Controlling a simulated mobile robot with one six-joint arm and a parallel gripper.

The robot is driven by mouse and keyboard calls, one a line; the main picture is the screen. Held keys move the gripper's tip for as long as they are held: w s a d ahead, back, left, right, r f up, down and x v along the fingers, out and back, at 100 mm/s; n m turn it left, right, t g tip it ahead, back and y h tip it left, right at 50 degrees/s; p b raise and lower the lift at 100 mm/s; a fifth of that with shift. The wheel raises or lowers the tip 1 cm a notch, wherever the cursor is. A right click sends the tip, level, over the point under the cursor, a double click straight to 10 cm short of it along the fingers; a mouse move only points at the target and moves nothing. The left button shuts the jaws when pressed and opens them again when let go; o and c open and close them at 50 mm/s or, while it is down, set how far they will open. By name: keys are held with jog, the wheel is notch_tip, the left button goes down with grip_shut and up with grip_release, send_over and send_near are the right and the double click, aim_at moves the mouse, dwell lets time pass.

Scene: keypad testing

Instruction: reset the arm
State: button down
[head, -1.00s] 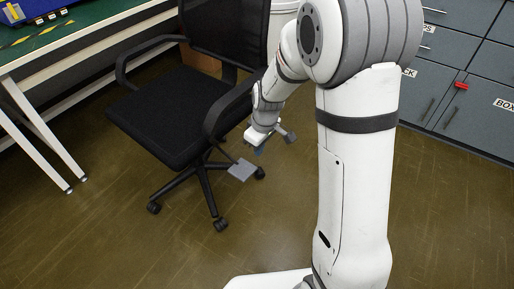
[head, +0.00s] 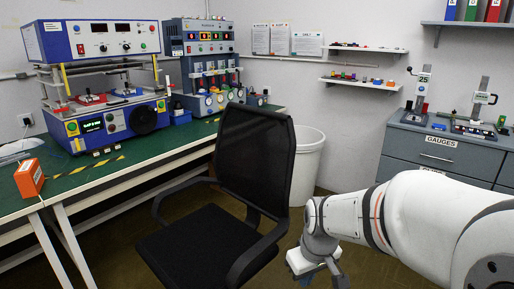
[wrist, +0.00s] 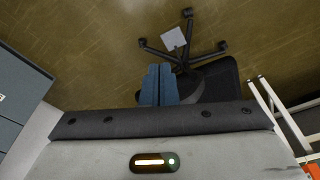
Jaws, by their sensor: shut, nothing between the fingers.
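My gripper (wrist: 158,68) shows in the wrist view as two blue fingers side by side, pressed together with nothing between them. Behind them are the brown floor and the base of the black office chair (wrist: 182,58). In the head view my white arm reaches in from the right edge, and the gripper end (head: 318,268) hangs at the bottom, just right of the chair (head: 255,160). Its fingertips are not clear there. I cannot tell how far it is from the chair.
A green-topped workbench (head: 85,182) with blue test machines (head: 100,85) stands left. An orange box (head: 29,178) sits on its edge. A white bin (head: 306,165) stands behind the chair. Grey drawers (head: 425,160) carry gauges at right. A pale square plate (wrist: 174,38) shows by the chair base.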

jog(key=s+d+r+m+p, duration=0.2)
jog(key=s+r+p, duration=0.3)
jog(key=r, duration=0.4)
jog(key=s+d+r+m+p, duration=0.1)
jog(key=s+r+m+p, duration=0.1)
jog(key=s+r+p, duration=0.4)
notch_tip(320, 180, up, 3)
jog(key=shift+d+r+m+t+h+p, duration=0.15)
jog(key=shift+d+m+t+h+p, duration=0.15)
jog(key=shift+d+t, duration=0.1)
